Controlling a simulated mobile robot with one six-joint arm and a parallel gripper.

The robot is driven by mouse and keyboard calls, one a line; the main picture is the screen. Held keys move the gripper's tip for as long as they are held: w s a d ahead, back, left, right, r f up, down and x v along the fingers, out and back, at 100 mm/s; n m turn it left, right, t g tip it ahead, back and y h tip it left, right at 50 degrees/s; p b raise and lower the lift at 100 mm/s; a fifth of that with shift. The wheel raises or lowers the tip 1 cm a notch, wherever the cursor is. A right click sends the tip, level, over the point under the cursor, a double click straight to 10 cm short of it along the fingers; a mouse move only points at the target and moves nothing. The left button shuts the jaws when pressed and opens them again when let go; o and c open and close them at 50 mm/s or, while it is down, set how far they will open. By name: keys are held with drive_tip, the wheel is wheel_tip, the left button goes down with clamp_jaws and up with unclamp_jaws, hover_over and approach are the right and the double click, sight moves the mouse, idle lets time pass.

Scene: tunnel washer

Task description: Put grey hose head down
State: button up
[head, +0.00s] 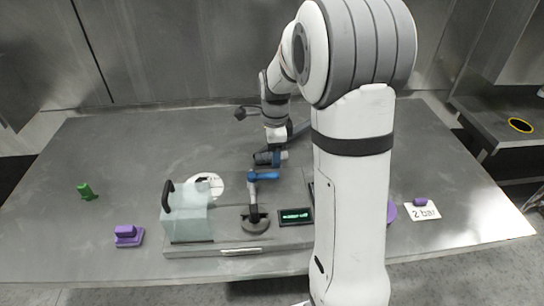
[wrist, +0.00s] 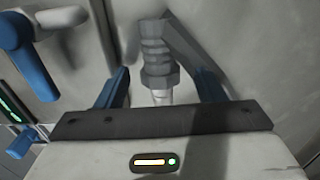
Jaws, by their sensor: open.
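The grey hose head (wrist: 158,62), ribbed with a pale narrow tip, is between the two blue fingers of my gripper (wrist: 162,82) in the wrist view. The fingers stand apart, with a visible gap on each side of it, so my gripper is open and not holding it. In the head view my gripper (head: 269,158) is low over the back middle of the table, behind the blue-handled lever. I cannot clearly make out the hose head there.
The blue-handled lever (head: 254,196) stands close in front of my gripper, beside a clear box (head: 187,215) with a black handle and a small green display (head: 295,215). Purple blocks (head: 128,235) and a green piece (head: 86,192) lie left. A "2 bar" card (head: 424,213) lies right.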

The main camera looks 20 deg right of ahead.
drive_tip(key=shift+f, duration=0.55)
drive_tip(key=c, duration=1.2)
